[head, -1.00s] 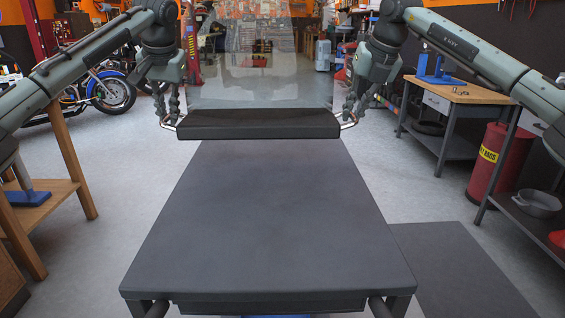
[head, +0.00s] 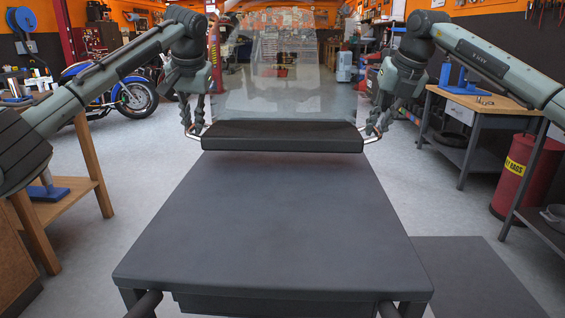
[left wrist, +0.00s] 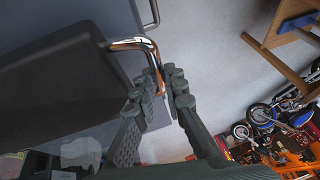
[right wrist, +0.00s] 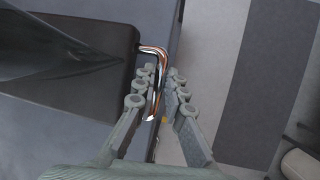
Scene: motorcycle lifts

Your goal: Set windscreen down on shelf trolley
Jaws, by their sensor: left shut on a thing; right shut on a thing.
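The windscreen (head: 283,75) is a clear upright panel on a thick black base (head: 283,137) with a bent metal handle at each end. The base is over the far end of the dark grey shelf trolley top (head: 280,225); I cannot tell whether it touches. My left gripper (head: 196,131) is shut on the left handle, also seen in the left wrist view (left wrist: 146,45). My right gripper (head: 373,131) is shut on the right handle, also seen in the right wrist view (right wrist: 156,58). The trolley's lower shelf is mostly hidden.
The near part of the trolley top is bare. A workbench (head: 470,100) and a red drum (head: 525,172) stand at the right. A wooden stand (head: 70,205) is at the left, with a blue motorcycle (head: 125,90) behind it. Open floor lies on both sides.

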